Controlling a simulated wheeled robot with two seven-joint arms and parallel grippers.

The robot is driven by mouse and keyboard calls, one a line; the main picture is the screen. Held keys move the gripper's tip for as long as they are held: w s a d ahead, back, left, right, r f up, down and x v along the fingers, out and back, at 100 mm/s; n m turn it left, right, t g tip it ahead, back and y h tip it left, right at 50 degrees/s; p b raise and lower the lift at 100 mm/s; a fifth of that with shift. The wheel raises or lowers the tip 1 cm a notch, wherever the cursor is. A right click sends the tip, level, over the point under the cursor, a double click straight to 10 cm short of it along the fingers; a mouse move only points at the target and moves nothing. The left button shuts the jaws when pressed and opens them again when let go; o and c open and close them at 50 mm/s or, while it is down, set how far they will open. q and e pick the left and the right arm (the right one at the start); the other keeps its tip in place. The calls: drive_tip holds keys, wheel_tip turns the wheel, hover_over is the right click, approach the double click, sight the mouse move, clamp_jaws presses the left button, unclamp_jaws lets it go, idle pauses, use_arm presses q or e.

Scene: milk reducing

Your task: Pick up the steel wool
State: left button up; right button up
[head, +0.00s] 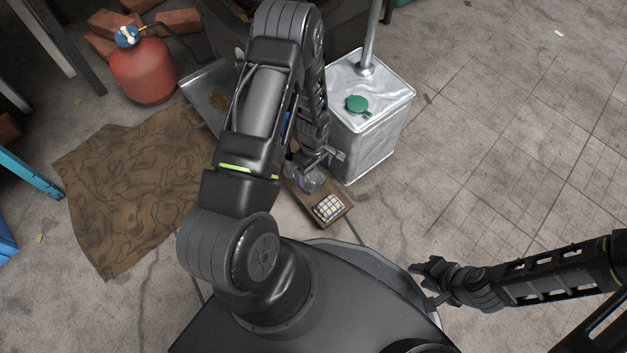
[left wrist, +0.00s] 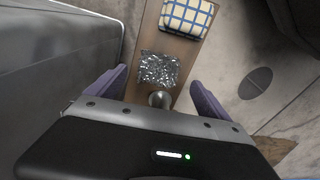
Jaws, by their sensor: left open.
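The steel wool (left wrist: 159,68) is a shiny grey, roughly square pad lying on a narrow brown board (left wrist: 150,30). In the head view the grey pad (head: 313,183) shows just below my left gripper (head: 318,160). In the left wrist view my left gripper (left wrist: 158,78) is open, with one purple finger on each side of the board. The steel wool lies between and slightly beyond the fingertips, not gripped. My right gripper (head: 424,285) is far to the right, away from the board; its jaw opening is unclear.
A blue-and-cream checked pad (left wrist: 187,16) lies on the board beyond the steel wool. A small round metal object (left wrist: 159,99) sits on the near side. A tall metal can (head: 370,125) with a green cap stands close to my left gripper. Open floor lies right.

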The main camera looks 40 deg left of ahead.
sight(315, 179)
use_arm(q)
drive_tip(key=shift+f, duration=0.35)
drive_tip(key=f+b, duration=0.2)
drive_tip(key=f, duration=0.1)
drive_tip(key=f+b, duration=0.1)
drive_tip(key=f, duration=0.1)
drive_tip(key=shift+d+f, duration=0.15)
drive_tip(key=shift+d, duration=0.15)
drive_tip(key=c, duration=1.3)
drive_tip(key=shift+o, duration=0.2)
wheel_tip(315, 179, up, 10)
drive_tip(key=p, duration=0.4)
